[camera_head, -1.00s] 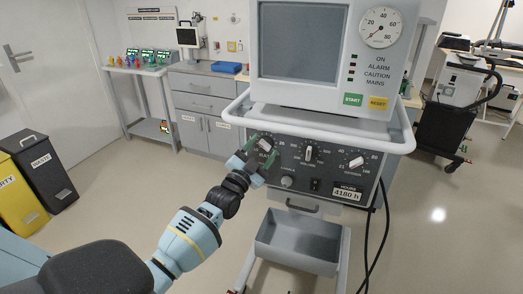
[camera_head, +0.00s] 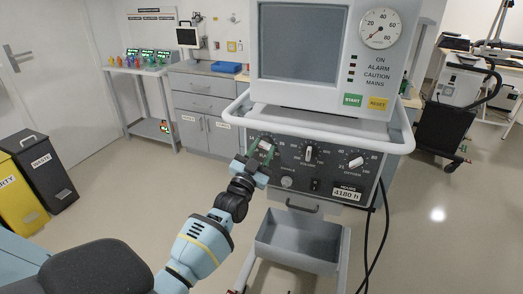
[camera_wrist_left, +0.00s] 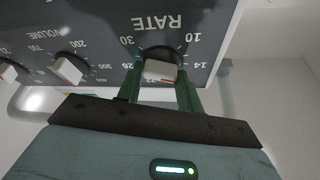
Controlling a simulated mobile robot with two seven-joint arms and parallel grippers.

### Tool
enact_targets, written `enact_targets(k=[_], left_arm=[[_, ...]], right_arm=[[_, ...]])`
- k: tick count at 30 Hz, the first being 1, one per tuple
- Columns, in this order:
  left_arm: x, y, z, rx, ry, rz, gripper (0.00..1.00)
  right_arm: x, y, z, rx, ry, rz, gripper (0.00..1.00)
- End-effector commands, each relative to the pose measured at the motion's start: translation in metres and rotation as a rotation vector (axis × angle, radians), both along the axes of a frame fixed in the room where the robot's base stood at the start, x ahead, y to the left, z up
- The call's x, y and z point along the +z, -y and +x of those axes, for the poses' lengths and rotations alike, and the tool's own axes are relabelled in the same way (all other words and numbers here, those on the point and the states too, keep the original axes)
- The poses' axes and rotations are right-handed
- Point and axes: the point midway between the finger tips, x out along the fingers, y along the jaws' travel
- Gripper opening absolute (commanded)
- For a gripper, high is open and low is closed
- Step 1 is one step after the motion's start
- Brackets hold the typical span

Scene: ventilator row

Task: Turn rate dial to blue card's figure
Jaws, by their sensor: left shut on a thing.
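The rate dial (camera_wrist_left: 160,71) is a white-grey knob on the dark ventilator panel. It shows upside down in the left wrist view, under the RATE lettering, with 30, 10 and 14 readable around it. My left gripper (camera_wrist_left: 161,88) has its green fingers on either side of the knob and is shut on it. In the head view, my left gripper (camera_head: 262,151) is at the panel's left dial and partly covers it. The figure at the knob's pointer is hard to read. I cannot make out a blue card. My right gripper is not in view.
The volume dial (camera_head: 309,153) and another dial (camera_head: 355,161) sit to the right on the panel. A white rail (camera_head: 318,124) runs above them. A grey tray (camera_head: 297,241) hangs below. A side table (camera_head: 140,70) with small green screens stands at the back left.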

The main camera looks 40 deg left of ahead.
Motion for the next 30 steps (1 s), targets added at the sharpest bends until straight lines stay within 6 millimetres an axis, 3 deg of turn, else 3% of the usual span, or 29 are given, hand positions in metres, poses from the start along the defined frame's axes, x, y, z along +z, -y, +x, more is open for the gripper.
enact_targets(k=[6, 15, 16, 21, 30], left_arm=[[0.0006, 0.0011, 0.0004, 0.000, 0.046, -0.155, 0.14], [-0.0001, 0.0009, 0.0002, -0.001, 0.050, -0.166, 0.14], [-0.0001, 0.0009, 0.0002, 0.000, 0.050, -0.165, 0.38], [-0.0001, 0.0008, 0.0002, 0.000, 0.048, -0.164, 0.58], [-0.0011, 0.0012, -0.0013, 0.000, 0.048, -0.163, 0.58]], right_arm=[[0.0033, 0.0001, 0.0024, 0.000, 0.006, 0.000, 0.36], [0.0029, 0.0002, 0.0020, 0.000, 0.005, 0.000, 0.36], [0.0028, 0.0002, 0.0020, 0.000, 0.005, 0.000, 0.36], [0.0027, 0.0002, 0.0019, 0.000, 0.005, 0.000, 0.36], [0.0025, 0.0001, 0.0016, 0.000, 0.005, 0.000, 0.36]])
